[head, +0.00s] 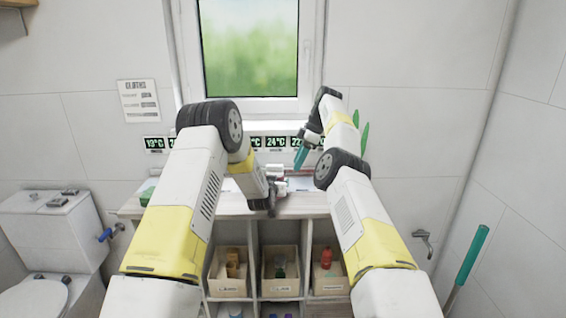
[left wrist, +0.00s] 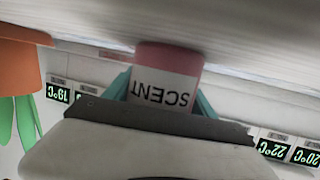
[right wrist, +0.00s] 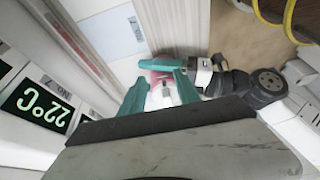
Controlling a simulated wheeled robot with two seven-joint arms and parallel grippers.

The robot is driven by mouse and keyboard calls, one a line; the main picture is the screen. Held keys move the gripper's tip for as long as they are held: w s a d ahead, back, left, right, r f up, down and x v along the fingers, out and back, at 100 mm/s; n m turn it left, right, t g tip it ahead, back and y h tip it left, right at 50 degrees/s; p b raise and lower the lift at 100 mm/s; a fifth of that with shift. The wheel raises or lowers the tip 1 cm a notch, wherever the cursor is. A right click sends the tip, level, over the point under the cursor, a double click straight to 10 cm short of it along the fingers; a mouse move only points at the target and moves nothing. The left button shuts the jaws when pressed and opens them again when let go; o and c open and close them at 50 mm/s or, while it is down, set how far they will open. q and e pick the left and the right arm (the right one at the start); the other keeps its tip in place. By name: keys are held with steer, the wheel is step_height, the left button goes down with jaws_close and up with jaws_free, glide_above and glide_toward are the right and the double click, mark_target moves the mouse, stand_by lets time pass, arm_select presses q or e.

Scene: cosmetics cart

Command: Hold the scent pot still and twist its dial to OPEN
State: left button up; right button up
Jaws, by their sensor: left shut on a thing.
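The scent pot (left wrist: 168,62) is pink with a white SCENT label, which appears upside down in the left wrist view. My left gripper (left wrist: 162,88) is shut on it, one teal finger on each side. In the head view my left gripper (head: 277,178) is low over the counter, and the pot is mostly hidden there. The right wrist view shows the pot's pale top with its dial (right wrist: 163,94) between the teal fingers of my right gripper (right wrist: 158,92). My right gripper (head: 299,158) is open above the pot, pointing down. I cannot read the dial's setting.
The pot is over a wooden counter (head: 310,207) with cubbies and bins (head: 280,285) below. Temperature displays (head: 276,142) line the wall behind, under a window. A plant in an orange pot (left wrist: 18,70) is close by. A toilet (head: 45,240) stands at left.

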steer(key=shift+s+d, duration=0.15)
steer(key=shift+d, duration=2)
arm_select(q)
steer(key=o, duration=1.9)
